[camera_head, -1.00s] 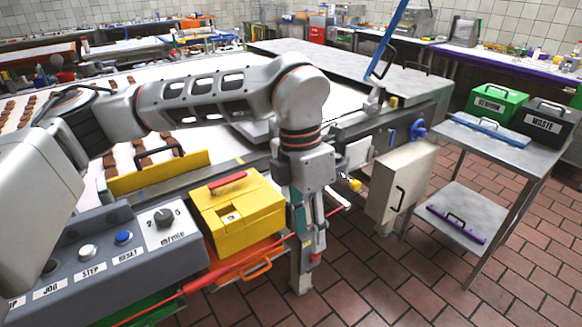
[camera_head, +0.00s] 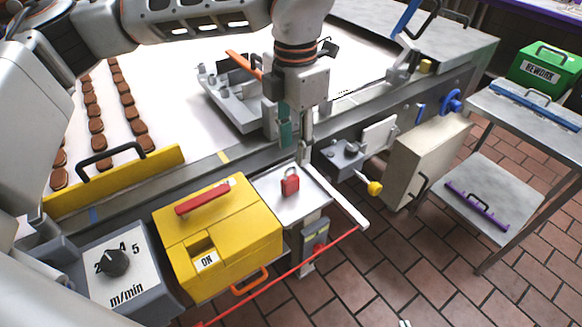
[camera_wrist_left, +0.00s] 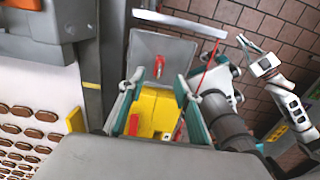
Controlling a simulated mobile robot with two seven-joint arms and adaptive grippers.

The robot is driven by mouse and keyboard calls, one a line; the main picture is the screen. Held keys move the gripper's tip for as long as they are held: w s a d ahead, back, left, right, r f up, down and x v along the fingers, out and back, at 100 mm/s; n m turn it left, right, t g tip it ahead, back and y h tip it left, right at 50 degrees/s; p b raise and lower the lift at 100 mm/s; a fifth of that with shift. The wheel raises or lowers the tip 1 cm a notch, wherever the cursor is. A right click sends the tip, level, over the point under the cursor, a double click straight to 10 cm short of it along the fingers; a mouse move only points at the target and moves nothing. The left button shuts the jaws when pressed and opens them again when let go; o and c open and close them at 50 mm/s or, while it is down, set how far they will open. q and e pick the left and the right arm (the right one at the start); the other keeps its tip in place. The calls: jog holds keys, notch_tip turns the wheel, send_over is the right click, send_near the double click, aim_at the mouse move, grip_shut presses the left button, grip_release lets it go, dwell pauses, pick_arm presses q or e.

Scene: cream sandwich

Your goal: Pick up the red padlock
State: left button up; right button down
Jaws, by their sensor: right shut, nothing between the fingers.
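The red padlock (camera_head: 290,183) stands on a small grey metal shelf (camera_head: 272,205) beside the yellow box. It also shows in the left wrist view (camera_wrist_left: 168,80), where it appears between the fingertips. My left gripper (camera_head: 295,150) points down above and behind the padlock, apart from it. Its two teal-and-grey fingers are spread and empty, as the left wrist view (camera_wrist_left: 159,77) shows. My right gripper (camera_wrist_left: 250,45) is shut and empty, off to the right in the left wrist view and far from the padlock.
The yellow box (camera_head: 220,240) with a red handle stands just left of the shelf. A red rod (camera_head: 290,275) runs in front. The conveyor edge and a grey fixture (camera_head: 350,155) with a yellow knob lie behind and right. Open floor lies at front right.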

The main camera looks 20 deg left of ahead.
aim_at(290, 167)
pick_arm(q)
jog(key=shift+s+f, duration=0.3)
jog(key=shift+f, duration=0.65)
jog(key=f, duration=0.4)
jog(key=shift+s+a+f, duration=0.15)
jog(key=shift+a, duration=0.2)
jog(key=shift+f, duration=0.45)
grip_shut()
